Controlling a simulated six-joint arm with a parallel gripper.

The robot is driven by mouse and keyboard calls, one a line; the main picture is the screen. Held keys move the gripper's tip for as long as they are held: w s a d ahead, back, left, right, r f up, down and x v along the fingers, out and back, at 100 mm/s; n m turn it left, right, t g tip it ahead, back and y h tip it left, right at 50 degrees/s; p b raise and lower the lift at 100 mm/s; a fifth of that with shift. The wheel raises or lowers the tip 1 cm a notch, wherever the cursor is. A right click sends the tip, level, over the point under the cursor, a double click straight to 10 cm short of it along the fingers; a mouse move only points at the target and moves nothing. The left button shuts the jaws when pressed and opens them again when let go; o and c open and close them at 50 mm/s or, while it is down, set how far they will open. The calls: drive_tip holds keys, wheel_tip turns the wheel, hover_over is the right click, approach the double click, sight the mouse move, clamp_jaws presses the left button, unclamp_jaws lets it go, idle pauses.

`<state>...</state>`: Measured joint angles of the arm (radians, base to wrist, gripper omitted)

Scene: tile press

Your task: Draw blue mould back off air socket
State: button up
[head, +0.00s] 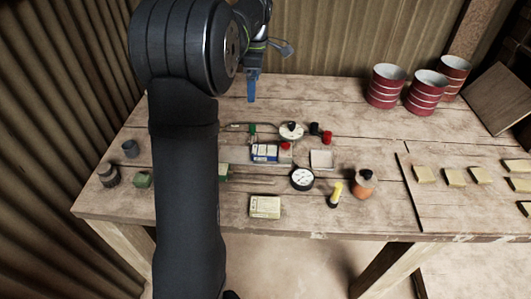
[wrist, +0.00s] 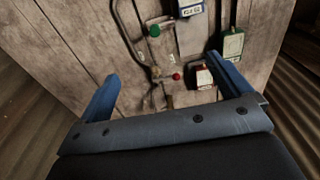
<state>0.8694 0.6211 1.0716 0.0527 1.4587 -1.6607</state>
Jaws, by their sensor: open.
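A small blue-and-white block (head: 264,153), which looks like the blue mould, sits mid-table in the head view. A red knob (head: 285,146) is at its right end; I cannot tell which part is the air socket. In the wrist view a blue-and-white labelled piece (wrist: 190,8) is at the top edge, partly cut off, and may be the mould. My gripper (head: 252,85) is above the back of the table, apart from the block. The wrist view shows its blue fingers (wrist: 168,85) spread wide with nothing held between them.
A pipe with a green handle (head: 252,129) runs behind the block to a round fitting (head: 291,131). A pale plate (head: 321,159), a gauge (head: 302,178), a yellow-topped bottle (head: 335,193) and a box (head: 265,206) stand near. Red tins (head: 426,92) stand back right.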

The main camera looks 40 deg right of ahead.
sight(268, 149)
drive_tip(key=a+f+g, duration=0.1)
drive_tip(key=f, duration=0.2)
drive_tip(key=a+f+g+h, duration=0.1)
drive_tip(key=a+f+g, duration=0.1)
drive_tip(key=f, duration=0.1)
drive_tip(key=a+f+g, duration=0.1)
drive_tip(key=a+f, duration=0.1)
drive_tip(key=f, duration=0.1)
drive_tip(key=shift+w+a+f+m, duration=0.1)
drive_tip(key=shift+w+a+m, duration=0.05)
drive_tip(key=shift+w+m, duration=0.2)
drive_tip(key=c, duration=1.4)
drive_tip(key=a+f+g+h, duration=0.1)
drive_tip(key=a+f+h, duration=0.1)
drive_tip(key=a+f+g+h, duration=0.1)
drive_tip(key=f+h, duration=0.1)
drive_tip(key=a+f+g+h, duration=0.2)
drive_tip(key=f, duration=0.1)
drive_tip(key=shift+w+a, duration=0.35)
drive_tip(key=shift+w, duration=0.05)
clamp_jaws()
drive_tip(key=shift+w+a+f+h, duration=0.2)
drive_tip(key=shift+a+f+h, duration=0.15)
drive_tip(key=shift+h, duration=0.25)
drive_tip(key=s+d, duration=0.8)
drive_tip(key=shift+s+d, duration=0.25)
drive_tip(key=shift+f, duration=0.8)
drive_tip(key=shift+a+f, duration=0.1)
